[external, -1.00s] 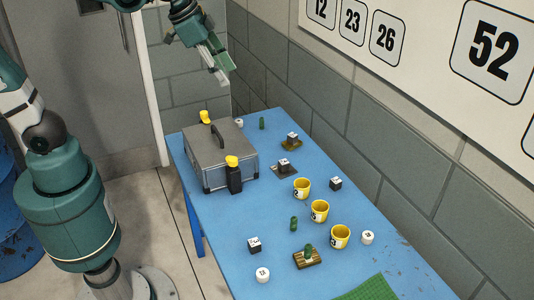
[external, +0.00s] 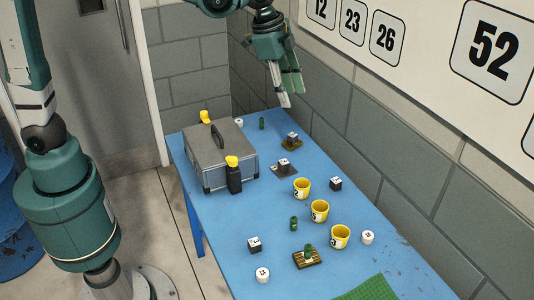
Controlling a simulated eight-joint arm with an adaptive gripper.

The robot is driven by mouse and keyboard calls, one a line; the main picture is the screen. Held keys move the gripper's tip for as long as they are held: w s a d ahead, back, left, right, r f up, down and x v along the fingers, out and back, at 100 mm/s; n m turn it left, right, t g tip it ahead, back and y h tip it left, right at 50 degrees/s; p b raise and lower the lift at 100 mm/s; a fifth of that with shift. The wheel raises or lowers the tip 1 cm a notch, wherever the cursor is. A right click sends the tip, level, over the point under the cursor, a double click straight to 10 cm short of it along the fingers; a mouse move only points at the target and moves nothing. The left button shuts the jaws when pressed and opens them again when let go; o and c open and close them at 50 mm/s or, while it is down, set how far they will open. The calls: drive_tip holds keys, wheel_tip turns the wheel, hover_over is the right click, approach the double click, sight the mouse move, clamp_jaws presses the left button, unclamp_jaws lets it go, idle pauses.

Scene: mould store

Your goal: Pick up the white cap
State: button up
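Several small white round pieces that look like caps stand on the blue table (external: 205,222). One white cap (external: 262,275) is at the near left, one white cap (external: 368,237) is right of the yellow cups, and one white cap (external: 239,122) is at the far end behind the case. Their dark markings are too small to read. My gripper (external: 291,99) is in the air above the far part of the table, pointing down. Its grey finger and green finger look apart, with nothing visible between them. It touches no cap.
Yellow cups (external: 319,211), black-and-white cubes (external: 254,244), green pieces (external: 293,223) and a wooden block (external: 308,259) are spread about. A wall borders the right side.

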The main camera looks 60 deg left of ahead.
drive_tip(key=w+d+f+m+g, duration=0.1)
drive_tip(key=w+d+f, duration=0.2)
drive_tip(key=d, duration=0.2)
drive_tip(key=w+d+f+m, duration=0.2)
drive_tip(key=w+d, duration=0.1)
drive_tip(key=d, duration=0.2)
drive_tip(key=m+g+y, duration=0.1)
drive_tip(key=m+g, duration=0.1)
drive_tip(key=m, duration=0.3)
approach(368, 235)
drive_tip(key=shift+a+f, duration=0.1)
drive_tip(key=shift+a, duration=0.15)
drive_tip(key=shift+d+f+m, duration=0.3)
drive_tip(key=shift+d+f, duration=0.05)
drive_tip(key=shift+f, duration=0.05)
drive_tip(key=shift+f, duration=1.25)
drive_tip(key=shift+a+f+b, duration=0.1)
drive_tip(key=shift+f+b, duration=0.25)
drive_tip(key=shift+f, duration=2.3)
